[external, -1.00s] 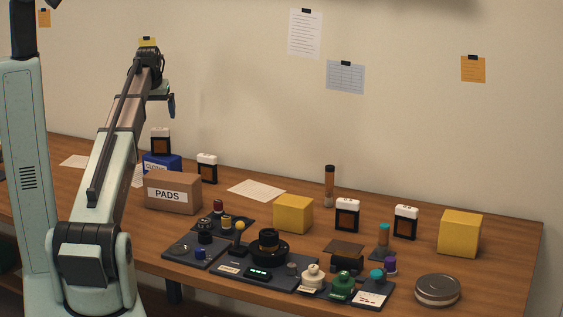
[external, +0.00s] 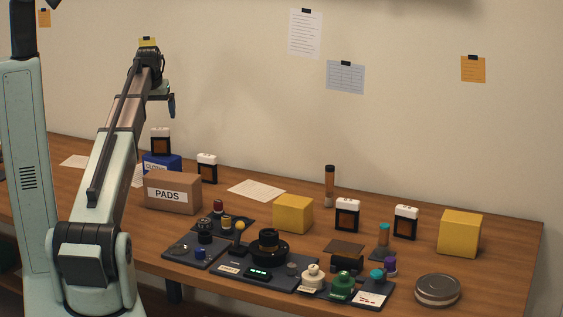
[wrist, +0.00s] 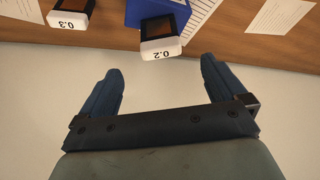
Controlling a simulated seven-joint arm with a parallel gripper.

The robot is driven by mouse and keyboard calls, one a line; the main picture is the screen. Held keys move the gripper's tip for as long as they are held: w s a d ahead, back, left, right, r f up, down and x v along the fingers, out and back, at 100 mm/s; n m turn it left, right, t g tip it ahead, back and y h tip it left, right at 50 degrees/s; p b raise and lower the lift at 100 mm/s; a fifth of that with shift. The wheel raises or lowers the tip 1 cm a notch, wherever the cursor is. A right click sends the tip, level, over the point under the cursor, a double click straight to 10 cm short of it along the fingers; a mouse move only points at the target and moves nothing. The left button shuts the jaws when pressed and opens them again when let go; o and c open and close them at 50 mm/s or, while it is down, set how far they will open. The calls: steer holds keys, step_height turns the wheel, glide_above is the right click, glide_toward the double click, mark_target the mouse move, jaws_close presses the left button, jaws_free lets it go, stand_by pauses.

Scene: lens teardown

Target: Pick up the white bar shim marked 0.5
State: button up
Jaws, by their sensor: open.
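Several white-topped bars with dark, amber-windowed bodies stand on the bench. In the wrist view one bar marked 0.2 (wrist: 160,38) is at the blue box, and one marked 0.3 (wrist: 70,18) is at the upper left. Two more, the middle bar (external: 347,215) and the right bar (external: 405,222), stand farther right in the external view, their marks too small to read. No 0.5 mark is legible. My gripper (wrist: 162,68) is open and empty, high above the bench's back left; it also shows in the external view (external: 171,106).
A PADS carton (external: 172,193) and a blue box (external: 161,163) stand at the left. Yellow blocks (external: 293,214) (external: 460,233), an amber tube (external: 329,187) and a round tin (external: 437,290) stand on the bench. Dark trays (external: 200,250) with small parts fill the front.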

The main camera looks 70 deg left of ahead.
steer(key=w+d+m+t, duration=0.1)
steer(key=w+d, duration=0.4)
steer(key=w, duration=0.4)
steer(key=w+d+m, duration=0.2)
steer(key=w+d, duration=0.2)
steer(key=w, duration=0.4)
steer(key=m+t+h, duration=0.1)
steer(key=m+h, duration=0.1)
steer(key=m, duration=0.5)
glide_above(348, 200)
steer(key=w+d, duration=0.1)
steer(key=d, duration=0.2)
step_height(348, 200, down, 3)
steer(key=d, duration=0.1)
steer(key=a+f+n, duration=0.1)
steer(key=f+n, duration=0.1)
steer(key=s+a+f+n+y, duration=0.1)
steer(key=f+n, duration=0.1)
steer(key=f, duration=0.1)
steer(key=a+f+n, duration=0.1)
steer(key=f+n, duration=0.1)
steer(key=f, duration=0.1)
steer(key=shift+s+a+g, duration=0.2)
steer(key=shift+s+g, duration=0.05)
steer(key=shift+g, duration=0.15)
steer(key=shift+x, duration=2.85)
steer(key=shift+s, duration=0.2)
